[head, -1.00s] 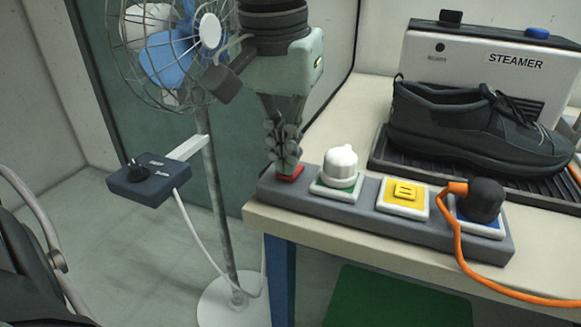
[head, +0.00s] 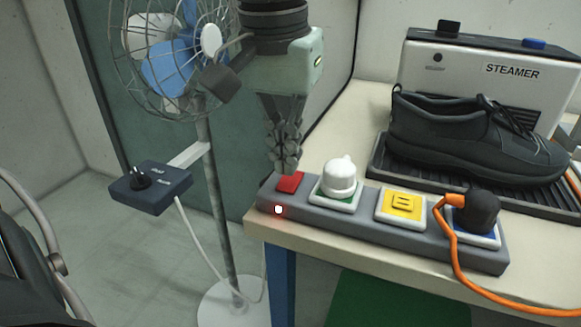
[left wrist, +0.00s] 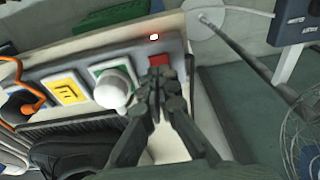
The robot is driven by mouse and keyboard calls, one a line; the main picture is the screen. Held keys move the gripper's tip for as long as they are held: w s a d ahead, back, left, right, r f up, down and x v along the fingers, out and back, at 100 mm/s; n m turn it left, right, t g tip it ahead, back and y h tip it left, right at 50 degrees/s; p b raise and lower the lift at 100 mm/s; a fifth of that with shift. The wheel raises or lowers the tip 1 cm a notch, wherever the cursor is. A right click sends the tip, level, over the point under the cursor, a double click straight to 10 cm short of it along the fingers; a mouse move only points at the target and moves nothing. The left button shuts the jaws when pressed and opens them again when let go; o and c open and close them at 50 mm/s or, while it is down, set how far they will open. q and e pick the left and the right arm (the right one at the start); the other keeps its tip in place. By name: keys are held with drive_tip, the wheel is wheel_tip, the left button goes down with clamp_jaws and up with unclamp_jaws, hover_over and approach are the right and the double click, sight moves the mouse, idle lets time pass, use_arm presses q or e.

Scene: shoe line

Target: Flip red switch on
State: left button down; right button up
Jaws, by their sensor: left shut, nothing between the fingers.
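The red switch (head: 290,182) sits at the left end of the grey power strip (head: 345,214) on the table's edge. A small indicator light (head: 278,210) on the strip's front glows beside it. My left gripper (head: 285,167) is shut and empty, pointing down just above and behind the switch; I cannot tell whether it touches. In the left wrist view, the shut fingertips (left wrist: 159,74) reach just up to the red switch (left wrist: 158,59), and the lit indicator (left wrist: 154,37) shows beyond it. My right gripper is not in view.
The strip also carries a white plug (head: 339,176), an empty yellow socket (head: 403,205) and a black plug (head: 478,206) with an orange cable. A black shoe (head: 470,145) rests on a tray before the steamer (head: 480,75). A fan (head: 180,55) stands left.

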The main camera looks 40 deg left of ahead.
sight(286, 187)
use_arm(q)
wheel_tip(286, 187, up, 5)
drive_tip(key=p, duration=0.3)
drive_tip(key=shift+f, duration=0.15)
idle(0.5)
